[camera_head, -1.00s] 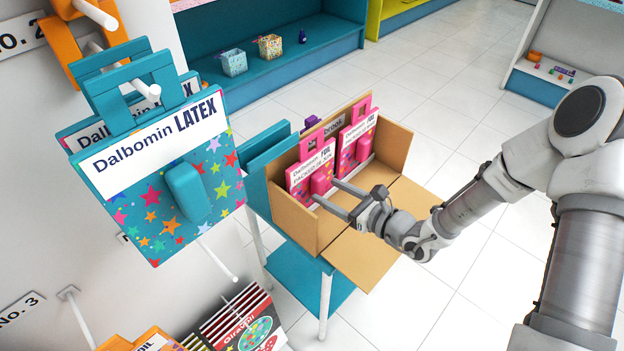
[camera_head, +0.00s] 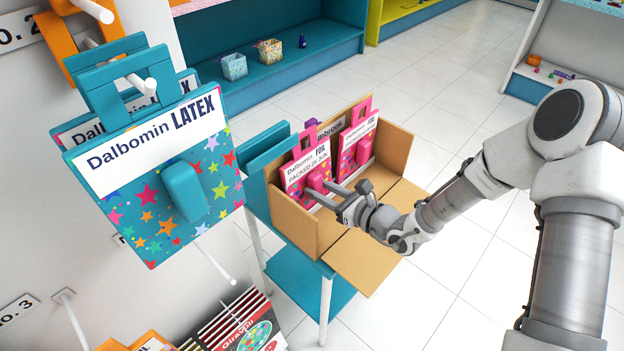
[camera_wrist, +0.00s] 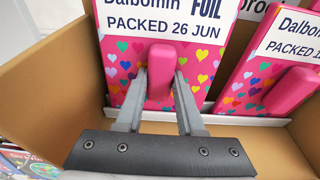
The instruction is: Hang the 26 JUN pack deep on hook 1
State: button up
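The 26 JUN pack (camera_head: 303,176) is a pink foil pack with colored hearts and a white label reading PACKED 26 JUN, also clear in the wrist view (camera_wrist: 118,75). It stands in the left part of an open cardboard box (camera_head: 326,235). A pink block (camera_wrist: 161,72) sticks out of its front. My gripper (camera_head: 319,188) has its two fingers on either side of this block. In the wrist view the fingers (camera_wrist: 160,80) appear to touch both sides of it, with no clear gap. Hook 1 cannot be identified by a visible label.
A similar pink pack (camera_head: 354,148) stands to the right in the box. A teal Dalbomin LATEX pack (camera_head: 150,200) hangs at the left beside white hook rods (camera_head: 215,262). The wall carries signs No. 2 (camera_head: 14,38) and No. 3 (camera_head: 16,308). Open floor lies right of the box.

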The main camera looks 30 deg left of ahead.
aim_at(322, 150)
grip_shut()
jog(key=shift+r, duration=0.15)
notch_tip(322, 150, up, 12)
jog(key=p, duration=0.9)
dwell(0.6)
jog(key=shift+w+d, duration=0.1)
dwell(0.3)
